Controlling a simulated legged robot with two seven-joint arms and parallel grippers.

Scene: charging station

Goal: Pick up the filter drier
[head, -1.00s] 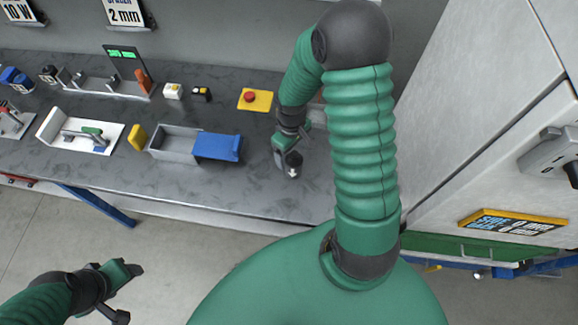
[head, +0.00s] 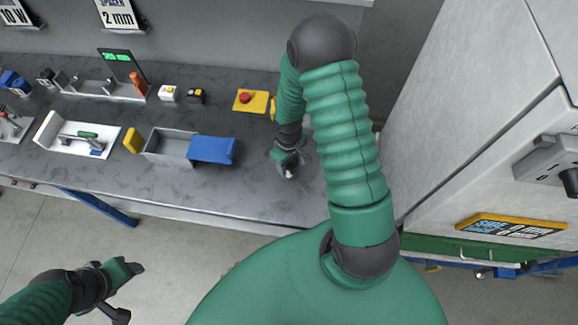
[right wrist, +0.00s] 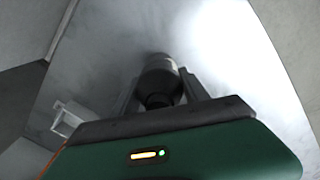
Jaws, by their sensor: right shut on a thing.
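The filter drier appears to be the dark cylinder with a lighter grey band (right wrist: 160,75) in the right wrist view. It sits between the two fingers of my right gripper (right wrist: 160,90), which are shut on it. In the head view my right gripper (head: 290,167) is low at the right part of the workbench, and the part is mostly hidden by it. I cannot tell whether the part still touches the bench. My left gripper (head: 128,289) is open and empty at the bottom left, off the bench's front edge.
The grey workbench (head: 240,195) holds a grey bin (head: 167,147) with a blue end (head: 212,150) left of my right gripper. A yellow plate with a red button (head: 250,100) is behind. A white cabinet (head: 470,110) stands at the right.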

